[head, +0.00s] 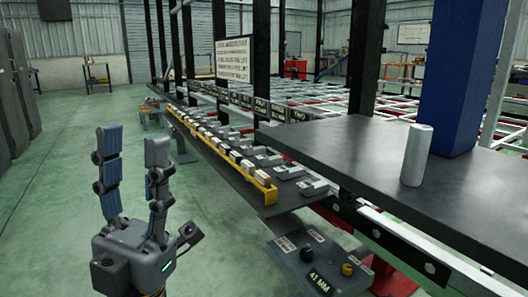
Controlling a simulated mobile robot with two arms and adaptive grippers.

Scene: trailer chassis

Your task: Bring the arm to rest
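My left gripper (134,150) is at the lower left of the head view, pointing up over the green floor. Its two blue-grey fingers stand apart with nothing between them. It is to the left of the long low shelf and touches nothing that I can see. My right gripper does not show.
A dark tabletop (400,175) at the right bears a light grey cylinder (416,155), upright near a blue post (455,80). A shelf with a yellow rail (225,165) holds several small blocks. A control box (310,262) sits below. Open green floor (50,200) lies left.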

